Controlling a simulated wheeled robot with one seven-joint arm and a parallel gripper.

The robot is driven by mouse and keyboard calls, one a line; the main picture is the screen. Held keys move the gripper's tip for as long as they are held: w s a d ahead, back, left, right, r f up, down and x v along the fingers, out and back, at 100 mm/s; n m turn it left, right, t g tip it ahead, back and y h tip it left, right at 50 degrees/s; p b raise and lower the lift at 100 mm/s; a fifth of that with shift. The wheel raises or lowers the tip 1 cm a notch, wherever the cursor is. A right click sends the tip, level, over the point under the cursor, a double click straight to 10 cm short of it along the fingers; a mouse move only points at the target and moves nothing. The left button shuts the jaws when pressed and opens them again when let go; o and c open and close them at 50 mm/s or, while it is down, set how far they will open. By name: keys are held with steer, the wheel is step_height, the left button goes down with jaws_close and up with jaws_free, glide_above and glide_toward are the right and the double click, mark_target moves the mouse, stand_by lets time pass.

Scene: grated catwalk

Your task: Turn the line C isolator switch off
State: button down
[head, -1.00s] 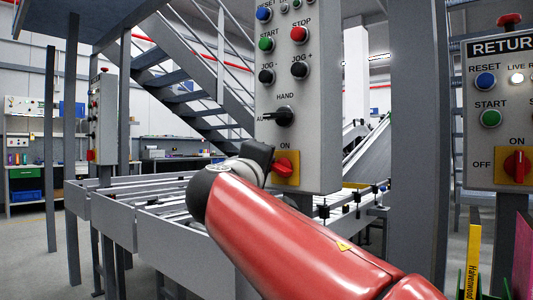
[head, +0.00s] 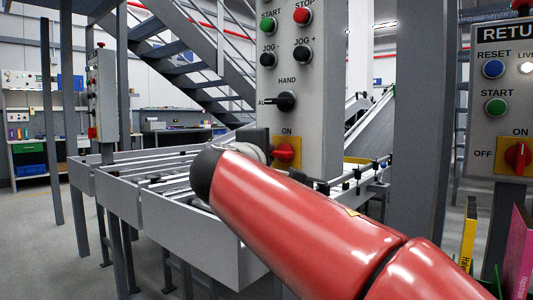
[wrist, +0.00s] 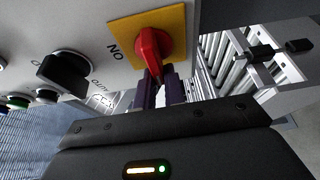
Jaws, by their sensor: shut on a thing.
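The isolator's red handle (head: 285,151) sits on a yellow plate (head: 297,141) low on the grey central panel (head: 325,100), below the HAND selector. An ON label shows above it; the panel's line name is out of frame. In the wrist view the red handle (wrist: 151,50) stands out from the yellow plate (wrist: 176,22). My gripper (wrist: 160,88) is shut on the handle, its dark fingers at the handle's outer end. The OFF label is hidden. The handle's exact angle is hard to tell.
A RETURN panel (head: 500,115) on the right has its own red isolator handle (head: 517,156), upright toward ON. Another panel (head: 104,95) stands far left. A roller conveyor (head: 150,205) runs below my arm. A black selector (head: 286,101) sits just above the isolator.

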steer(key=c, duration=1.5)
jaws_free()
steer(key=b+v, duration=0.1)
steer(key=v, duration=0.6)
steer(key=shift+s+a, duration=0.15)
steer(key=shift+s, duration=0.2)
